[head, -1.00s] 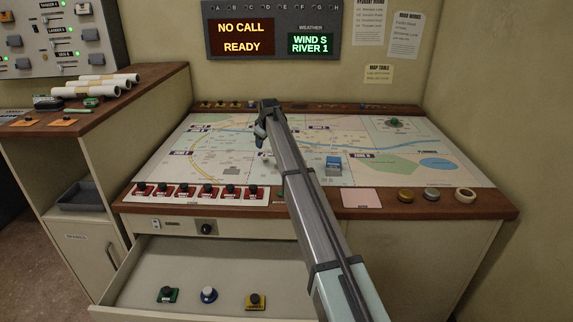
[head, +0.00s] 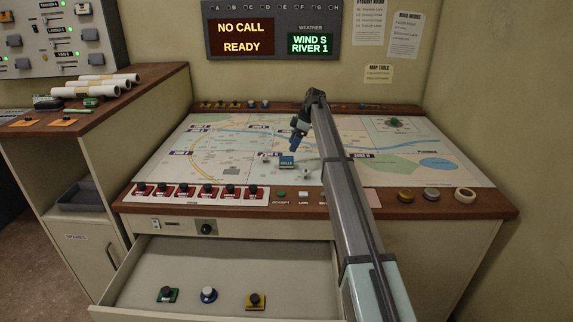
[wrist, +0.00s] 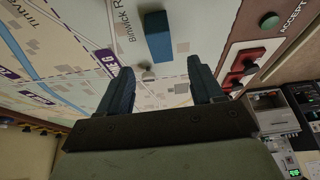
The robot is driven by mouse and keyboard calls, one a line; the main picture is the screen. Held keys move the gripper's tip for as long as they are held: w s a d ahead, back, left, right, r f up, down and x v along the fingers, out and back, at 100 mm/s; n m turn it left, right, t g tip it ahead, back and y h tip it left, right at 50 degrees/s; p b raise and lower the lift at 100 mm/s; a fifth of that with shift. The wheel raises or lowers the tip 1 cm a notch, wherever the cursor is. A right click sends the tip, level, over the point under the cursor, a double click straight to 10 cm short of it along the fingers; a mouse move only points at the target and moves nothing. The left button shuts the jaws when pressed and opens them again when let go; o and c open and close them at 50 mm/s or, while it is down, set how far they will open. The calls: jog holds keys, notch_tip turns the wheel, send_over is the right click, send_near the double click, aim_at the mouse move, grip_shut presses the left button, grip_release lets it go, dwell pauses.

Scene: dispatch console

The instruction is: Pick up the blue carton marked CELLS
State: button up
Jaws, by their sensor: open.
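The blue carton marked CELLS (head: 287,162) stands upright on the map table, near the middle. My gripper (head: 296,143) is above the table, a little behind and above the carton in the head view, and apart from it. In the wrist view my gripper (wrist: 161,78) has its two dark fingers spread with nothing between them. A blue block (wrist: 158,37) shows beyond the fingertips there. No marking can be read on it, so I cannot tell if it is the CELLS carton.
A small pale object (head: 305,175) stands right of the carton. Red switches (head: 206,192) and an ACCEPT button (head: 281,193) line the front edge. My arm hides part of the map's right side.

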aim_at(287, 158)
jog(key=x, duration=0.9)
jog(key=shift+d, duration=0.15)
jog(key=shift+c, duration=0.2)
jog(key=c, duration=1)
